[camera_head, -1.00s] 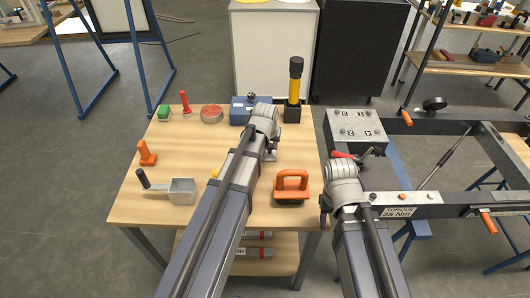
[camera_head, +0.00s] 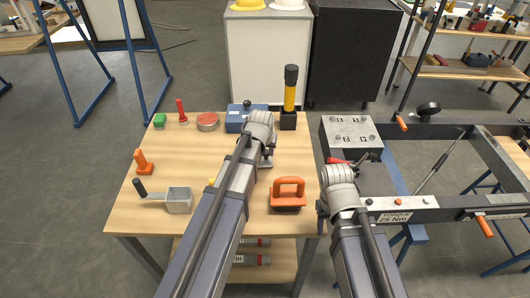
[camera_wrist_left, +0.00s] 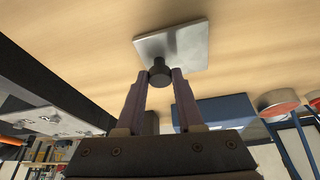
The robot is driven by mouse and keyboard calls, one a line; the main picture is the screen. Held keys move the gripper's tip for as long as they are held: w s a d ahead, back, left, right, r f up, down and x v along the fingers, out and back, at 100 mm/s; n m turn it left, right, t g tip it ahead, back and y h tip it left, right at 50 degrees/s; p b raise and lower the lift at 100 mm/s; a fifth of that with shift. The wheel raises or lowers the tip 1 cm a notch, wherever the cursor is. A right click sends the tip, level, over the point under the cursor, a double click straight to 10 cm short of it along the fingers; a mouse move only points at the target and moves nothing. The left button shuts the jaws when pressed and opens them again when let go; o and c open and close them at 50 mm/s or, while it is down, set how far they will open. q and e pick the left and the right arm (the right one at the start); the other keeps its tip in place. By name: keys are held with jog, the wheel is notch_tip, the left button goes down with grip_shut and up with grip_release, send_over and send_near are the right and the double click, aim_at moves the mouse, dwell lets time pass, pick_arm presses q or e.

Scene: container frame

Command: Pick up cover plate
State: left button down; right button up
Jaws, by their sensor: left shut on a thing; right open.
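The cover plate (camera_wrist_left: 190,45) is a square, shiny metal plate with a black knob (camera_wrist_left: 160,72) in the left wrist view. My left gripper (camera_wrist_left: 161,80) is shut on the knob. The plate is close to the wooden tabletop; whether it touches the wood I cannot tell. In the head view my left gripper (camera_head: 267,158) is over the right half of the table, and its arm mostly hides the plate. My right gripper (camera_head: 362,158) is beside the metal block at the frame, open, with its fingers hard to make out.
On the wooden table (camera_head: 150,215) are an orange-handled tool (camera_head: 288,195), a grey scoop (camera_head: 178,200), a blue box (camera_head: 240,117) and a yellow-black torch (camera_head: 290,95). A metal block (camera_head: 348,128) with numbered holes stands on the dark frame (camera_head: 455,212) at right.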

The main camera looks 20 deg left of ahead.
aim_at(266, 153)
pick_arm(q)
notch_tip(266, 153, up, 10)
jog(key=p, duration=0.9)
jog(key=shift+f, duration=0.25)
jog(key=c, duration=1.1)
grip_release()
grip_shut()
